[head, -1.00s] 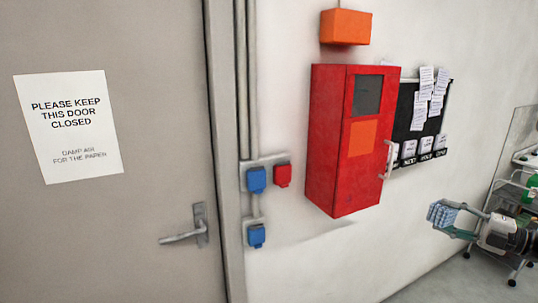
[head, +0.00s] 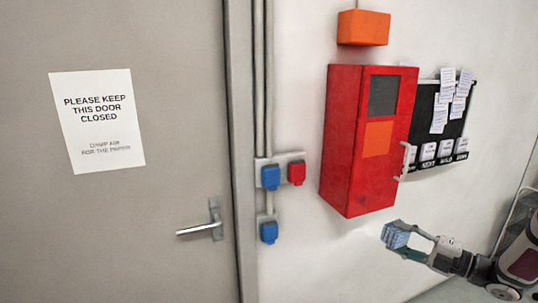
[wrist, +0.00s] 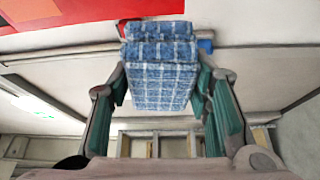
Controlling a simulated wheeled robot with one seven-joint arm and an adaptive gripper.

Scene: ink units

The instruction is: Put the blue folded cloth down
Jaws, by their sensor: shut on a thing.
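The blue folded cloth (head: 396,237) has a white check pattern and is held in the air by my gripper (head: 410,242), in front of the white wall and below the red cabinet. In the wrist view the cloth (wrist: 160,75) fills the space between the two green-padded fingers of my gripper (wrist: 163,92), folded in layers. The fingers are shut on its sides. No surface touches the cloth from below in either view.
A red wall cabinet (head: 345,140) with a handle juts out above my gripper. A grey door (head: 150,220) with a lever handle is at left. Blue and red sockets (head: 270,178) sit beside it. A black board (head: 425,110) with papers hangs right of the cabinet.

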